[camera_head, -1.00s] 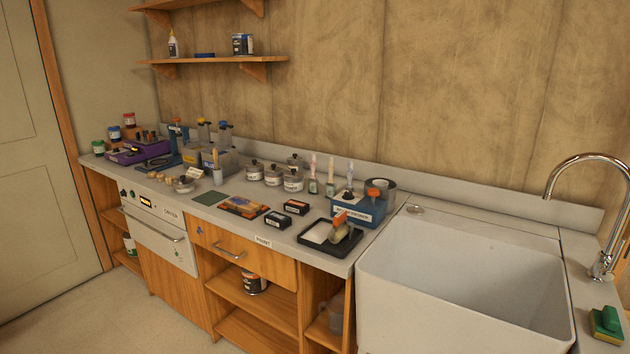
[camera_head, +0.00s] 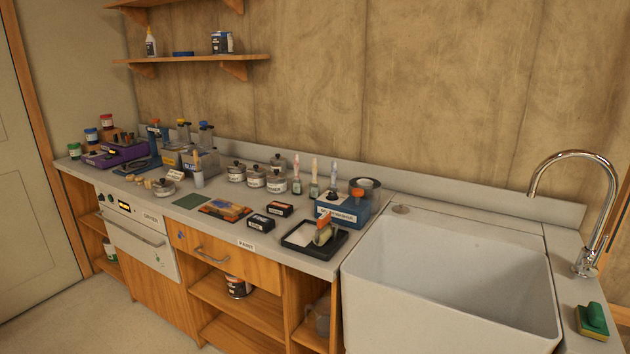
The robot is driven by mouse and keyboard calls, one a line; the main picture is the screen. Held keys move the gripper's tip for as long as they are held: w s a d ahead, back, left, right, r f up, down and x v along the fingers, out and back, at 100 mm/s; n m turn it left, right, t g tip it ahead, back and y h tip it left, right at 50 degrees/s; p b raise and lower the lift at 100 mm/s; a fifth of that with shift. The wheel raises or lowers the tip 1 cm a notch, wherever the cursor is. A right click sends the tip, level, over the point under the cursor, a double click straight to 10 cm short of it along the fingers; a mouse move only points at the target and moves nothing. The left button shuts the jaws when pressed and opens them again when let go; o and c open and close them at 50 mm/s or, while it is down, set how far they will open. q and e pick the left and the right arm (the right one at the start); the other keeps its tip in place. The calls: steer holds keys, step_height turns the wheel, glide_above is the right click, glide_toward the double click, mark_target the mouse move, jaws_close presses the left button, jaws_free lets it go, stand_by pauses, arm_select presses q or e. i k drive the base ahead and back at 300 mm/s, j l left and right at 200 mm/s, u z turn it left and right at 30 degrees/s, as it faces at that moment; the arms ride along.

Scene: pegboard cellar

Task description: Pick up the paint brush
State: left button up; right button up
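A short, wide tool with an orange top and a pale body, possibly the paint brush (camera_head: 323,232), rests in a black tray (camera_head: 298,247) at the counter's front edge, left of the sink. It is too small to tell for certain. Several slim upright handles that may also be brushes stand farther back, among them a pink-topped one (camera_head: 297,176) and a pale one (camera_head: 314,176). Neither of my grippers shows in this view.
A large white sink (camera_head: 455,275) fills the right side, with a chrome tap (camera_head: 585,215) and a green sponge (camera_head: 592,320). A blue box (camera_head: 342,212) stands behind the tray. Small dark boxes (camera_head: 261,222) and lidded pots (camera_head: 256,178) crowd the counter. Floor shows at lower left.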

mark_target(333, 187)
steer(key=i+j+z, duration=0.25)
steer(key=i, duration=0.15)
steer(key=i+j+z, duration=0.25)
steer(key=i+j, duration=0.05)
steer(key=i, duration=0.1)
